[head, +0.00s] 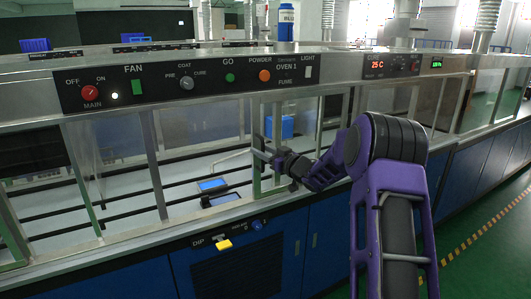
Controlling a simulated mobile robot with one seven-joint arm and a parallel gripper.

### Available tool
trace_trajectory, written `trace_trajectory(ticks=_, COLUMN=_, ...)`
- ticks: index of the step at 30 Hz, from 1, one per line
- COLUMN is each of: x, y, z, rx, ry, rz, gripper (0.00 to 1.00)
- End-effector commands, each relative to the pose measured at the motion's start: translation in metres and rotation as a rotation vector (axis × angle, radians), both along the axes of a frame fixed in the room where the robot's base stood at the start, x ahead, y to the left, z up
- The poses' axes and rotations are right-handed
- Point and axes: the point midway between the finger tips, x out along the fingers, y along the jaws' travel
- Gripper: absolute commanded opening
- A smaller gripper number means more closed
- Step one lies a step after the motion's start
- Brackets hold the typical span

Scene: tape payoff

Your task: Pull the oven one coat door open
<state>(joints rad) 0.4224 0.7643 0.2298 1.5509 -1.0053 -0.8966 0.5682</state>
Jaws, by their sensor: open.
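The oven 1 front (200,82) is a long metal hood with a black control panel and glass doors below it. A framed glass door edge (256,182) stands upright near the middle, under the POWDER and OVEN 1 labels. I cannot tell for sure which pane is the coat door. My gripper (260,153) is open at the end of my purple arm, in front of or beside this edge. I cannot tell whether it touches it. Its fingers are small and dark, and the handle is not clear. A pale bar (231,157) shows left of the gripper.
Two small screens (212,184) sit inside. A second unit (410,95) stands at right. Green floor (490,240) is open at right.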

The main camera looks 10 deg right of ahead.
Motion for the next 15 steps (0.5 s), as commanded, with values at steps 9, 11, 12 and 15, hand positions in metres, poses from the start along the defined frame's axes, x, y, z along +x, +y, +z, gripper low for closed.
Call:
trace_trajectory(ticks=9, x=-0.036, y=-0.02, z=0.0, rx=-0.001, ry=0.0, rz=-0.004, gripper=0.47)
trace_trajectory(ticks=11, x=-0.05, y=-0.027, z=0.0, rx=0.0, ry=0.0, rz=-0.004, gripper=0.47)
trace_trajectory(ticks=12, x=-0.059, y=-0.032, z=0.0, rx=0.0, ry=0.001, rz=-0.005, gripper=0.47)
trace_trajectory(ticks=15, x=-0.081, y=-0.044, z=0.0, rx=0.0, ry=0.001, rz=-0.004, gripper=0.47)
